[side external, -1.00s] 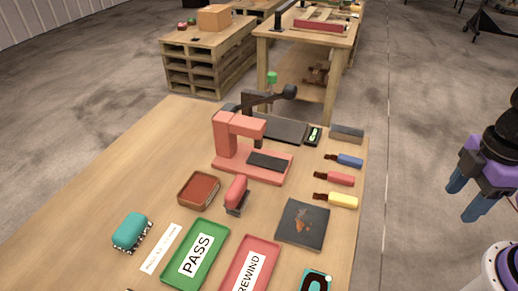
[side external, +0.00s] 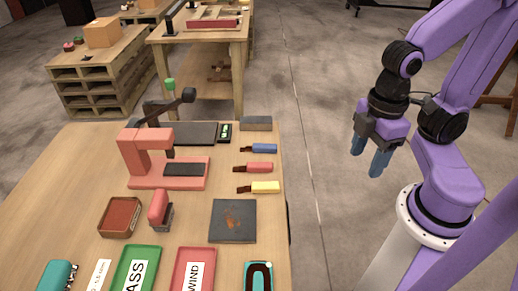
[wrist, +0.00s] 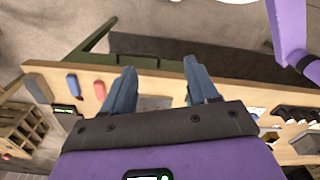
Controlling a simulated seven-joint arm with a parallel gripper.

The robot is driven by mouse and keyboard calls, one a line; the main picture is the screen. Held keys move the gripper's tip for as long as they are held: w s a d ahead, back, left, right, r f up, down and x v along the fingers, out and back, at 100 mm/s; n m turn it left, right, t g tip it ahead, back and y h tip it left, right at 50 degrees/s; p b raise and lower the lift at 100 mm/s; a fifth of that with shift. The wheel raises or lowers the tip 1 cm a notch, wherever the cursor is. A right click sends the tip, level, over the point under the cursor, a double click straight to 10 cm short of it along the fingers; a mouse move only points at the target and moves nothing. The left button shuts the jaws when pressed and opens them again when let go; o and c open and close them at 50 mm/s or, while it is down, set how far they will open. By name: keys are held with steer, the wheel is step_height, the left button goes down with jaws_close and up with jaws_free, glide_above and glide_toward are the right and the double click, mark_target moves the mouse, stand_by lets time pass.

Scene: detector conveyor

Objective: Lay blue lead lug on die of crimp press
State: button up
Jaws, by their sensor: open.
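The blue lead lug (side external: 262,148), a blue sleeve with a dark brown end pointing left, lies near the table's right edge in the side view. What looks like its blue sleeve also shows in the wrist view (wrist: 72,84). The red crimp press (side external: 147,158) stands to its left, with a black lever above. The die (side external: 184,170) appears as a dark flat pad on the press base, with nothing on it. My gripper (side external: 367,160) is open and empty, off the table's right side, fingers pointing down. Its two blue fingers stand apart in the wrist view (wrist: 160,75).
A red lead (side external: 259,168) and a yellow lead (side external: 264,187) lie in front of the blue one. A small meter (side external: 225,132) and a grey block (side external: 256,123) are behind it. A dark plate (side external: 232,220), brown tray (side external: 120,217) and red stamp (side external: 160,208) sit in front.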

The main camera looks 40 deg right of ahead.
steer(key=m, duration=0.4)
glide_above(258, 145)
steer(key=f, duration=1.2)
steer(key=shift+s+a+f, duration=0.15)
steer(key=shift+a+f, duration=0.05)
steer(key=shift+f, duration=0.15)
steer(key=shift+d+f, duration=0.15)
steer(key=shift+f, duration=2.5)
jaws_close()
